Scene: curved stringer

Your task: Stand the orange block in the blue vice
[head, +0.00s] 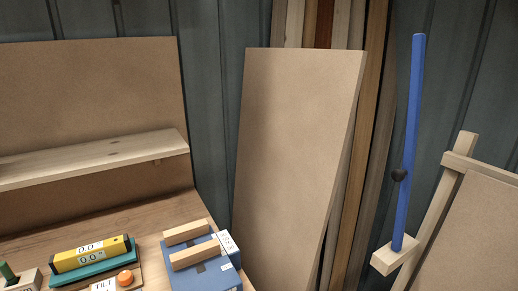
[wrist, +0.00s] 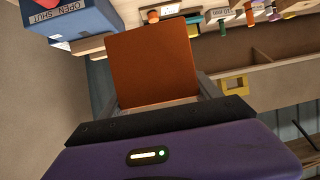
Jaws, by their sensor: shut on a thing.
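The orange block (wrist: 152,65) fills the middle of the wrist view, held between the grey fingers of my gripper (wrist: 160,102). The gripper is shut on it, and the block's far end points away from the purple gripper body. The blue vice (head: 213,278) stands on the bench at the bottom of the head view, with two pale wooden jaws and a gap between them. It also shows at the upper left of the wrist view (wrist: 85,18), apart from the block, with an OPEN SHUT label. My gripper and the orange block are not in the head view.
Left of the vice are a yellow level (head: 92,253) on a teal base and an orange knob (head: 125,277) by a TILT card. A wooden shelf (head: 90,160) runs above the bench. A leaning board (head: 293,150) and a blue bar (head: 409,140) stand to the right.

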